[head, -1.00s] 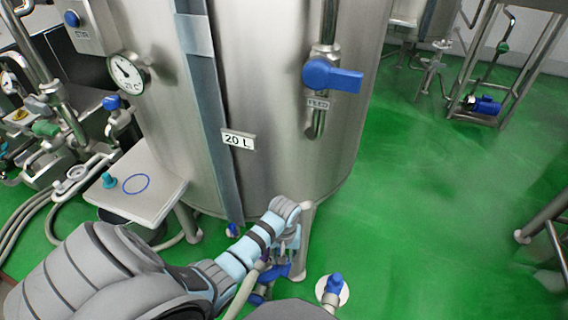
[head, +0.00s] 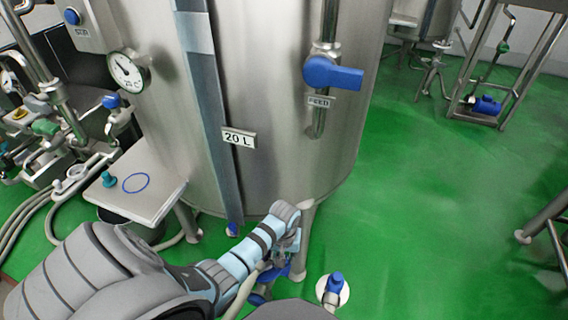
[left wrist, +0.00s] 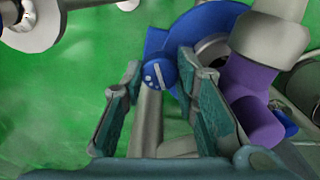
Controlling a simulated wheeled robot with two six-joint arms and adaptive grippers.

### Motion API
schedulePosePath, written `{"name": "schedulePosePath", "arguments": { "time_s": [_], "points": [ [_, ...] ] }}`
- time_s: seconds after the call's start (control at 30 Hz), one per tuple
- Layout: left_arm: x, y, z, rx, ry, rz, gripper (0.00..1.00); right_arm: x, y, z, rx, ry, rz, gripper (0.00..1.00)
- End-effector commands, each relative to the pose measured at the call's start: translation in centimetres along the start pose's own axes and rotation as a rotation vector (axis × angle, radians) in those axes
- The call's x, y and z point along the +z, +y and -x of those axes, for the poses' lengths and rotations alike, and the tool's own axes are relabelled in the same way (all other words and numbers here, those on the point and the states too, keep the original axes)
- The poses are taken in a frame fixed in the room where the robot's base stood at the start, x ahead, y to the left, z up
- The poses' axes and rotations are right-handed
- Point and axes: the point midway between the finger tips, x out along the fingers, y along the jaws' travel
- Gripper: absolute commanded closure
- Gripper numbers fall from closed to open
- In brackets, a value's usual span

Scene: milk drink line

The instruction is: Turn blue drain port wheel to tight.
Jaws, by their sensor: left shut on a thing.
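In the left wrist view, a small blue wheel (left wrist: 155,76) with white marks on its face sits between the fingertips of my left gripper (left wrist: 160,64). The two fingers stand on either side of it, and I take them as shut on it. A larger blue part (left wrist: 185,30) and a purple pipe piece (left wrist: 250,95) are close behind and to the right. In the head view my left gripper (head: 289,250) is low beside a tank leg, with blue parts (head: 278,270) under it, partly hidden by my arm. My right gripper is not in view.
The steel tank (head: 280,120) with its 20 L sign stands directly above the work spot. A blue feed handle (head: 333,73) is on its front. A floor fitting with a blue top (head: 335,283) stands to the right. Green floor is free on the right.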

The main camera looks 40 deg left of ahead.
Motion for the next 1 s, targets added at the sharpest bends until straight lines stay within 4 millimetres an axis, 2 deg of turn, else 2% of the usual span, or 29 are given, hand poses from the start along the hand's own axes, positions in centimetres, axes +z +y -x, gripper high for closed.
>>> {"name": "schedulePosePath", "arguments": {
  "time_s": [0.27, 0.6, 1.0],
  "points": [
    [0.1, 0.0, 0.3, -0.001, -0.002, -0.159, 1.0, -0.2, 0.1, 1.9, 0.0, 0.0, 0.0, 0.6],
    [0.1, 0.0, 0.3, -0.001, -0.002, -0.471, 1.0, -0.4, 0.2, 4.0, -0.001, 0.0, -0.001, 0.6],
    [0.0, 0.0, 0.2, 0.0, -0.001, -0.852, 1.0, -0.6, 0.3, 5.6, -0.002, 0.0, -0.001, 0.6]
  ]
}}
